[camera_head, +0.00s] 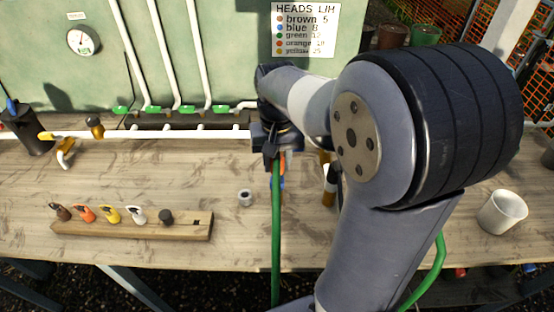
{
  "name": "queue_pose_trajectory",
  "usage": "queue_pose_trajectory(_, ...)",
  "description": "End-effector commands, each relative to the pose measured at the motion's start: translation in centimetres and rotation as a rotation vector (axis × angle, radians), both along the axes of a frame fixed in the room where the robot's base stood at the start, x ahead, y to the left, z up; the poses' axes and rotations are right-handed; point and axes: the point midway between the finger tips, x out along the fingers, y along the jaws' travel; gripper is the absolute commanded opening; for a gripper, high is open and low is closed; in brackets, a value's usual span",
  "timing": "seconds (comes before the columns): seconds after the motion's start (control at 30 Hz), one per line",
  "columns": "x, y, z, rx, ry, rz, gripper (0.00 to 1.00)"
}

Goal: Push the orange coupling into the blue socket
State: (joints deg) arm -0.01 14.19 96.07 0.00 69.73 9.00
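My gripper (277,143) points down over the back middle of the bench, in front of the white pipe. Its fingers are dark and partly hidden, so I cannot see whether they are closed. A green hose (276,235) runs from just below the gripper toward the front edge of the bench. A small orange patch (283,165), possibly the orange coupling, shows beside the hose just under the gripper. A small blue patch (281,183), possibly the blue socket, shows below the orange one. The hose covers part of both, and I cannot tell whether they touch.
A wooden rack (135,228) with several coloured fittings lies front left. A small grey cylinder (245,198) stands left of the hose. A white cup (502,211) stands at right. White pipes with green valves line the back. My arm hides much of the right side.

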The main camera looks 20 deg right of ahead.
Motion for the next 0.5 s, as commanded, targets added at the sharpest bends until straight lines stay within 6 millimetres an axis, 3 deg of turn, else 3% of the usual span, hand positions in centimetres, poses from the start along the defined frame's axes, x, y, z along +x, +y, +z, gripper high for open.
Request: queue_pose_trajectory(0.5,-0.01,-0.01,-1.03,0.000,0.001,0.000,0.09)
